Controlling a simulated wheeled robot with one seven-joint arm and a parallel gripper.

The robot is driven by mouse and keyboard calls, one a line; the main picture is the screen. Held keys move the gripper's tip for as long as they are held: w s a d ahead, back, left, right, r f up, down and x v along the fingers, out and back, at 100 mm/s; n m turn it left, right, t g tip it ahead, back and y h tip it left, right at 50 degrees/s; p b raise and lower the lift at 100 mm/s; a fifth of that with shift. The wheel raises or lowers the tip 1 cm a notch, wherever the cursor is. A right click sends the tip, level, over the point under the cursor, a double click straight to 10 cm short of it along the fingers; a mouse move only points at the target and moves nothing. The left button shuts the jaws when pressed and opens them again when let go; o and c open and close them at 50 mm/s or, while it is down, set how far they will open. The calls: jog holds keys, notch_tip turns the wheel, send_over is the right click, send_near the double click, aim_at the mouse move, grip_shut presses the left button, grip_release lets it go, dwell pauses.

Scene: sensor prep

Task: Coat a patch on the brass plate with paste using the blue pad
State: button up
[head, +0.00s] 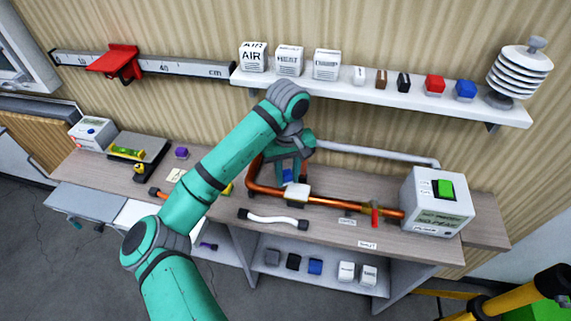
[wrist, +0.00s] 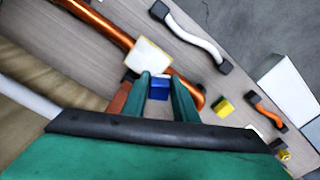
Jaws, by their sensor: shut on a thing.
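My gripper (wrist: 160,88) is shut on the blue pad (wrist: 159,89), a small blue block between its two teal fingers. In the head view the blue pad (head: 288,175) shows below my gripper (head: 290,168), near the copper pipe over the bench. A white block with a yellowish edge (wrist: 149,57) sits on the pipe, just beyond the fingertips in the wrist view; it also shows in the head view (head: 296,192). I cannot clearly pick out the brass plate or any paste. I cannot tell whether the pad touches anything.
The copper pipe (head: 330,202) runs along the bench (head: 330,231) to a red-handled valve (head: 375,215). A white box with a green switch (head: 437,203) stands at right. A white hose (head: 273,219) lies in front. A wall shelf (head: 390,97) with several small blocks hangs behind.

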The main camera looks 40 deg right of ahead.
jog(key=shift+d+r, duration=0.1)
jog(key=shift+r, duration=2.55)
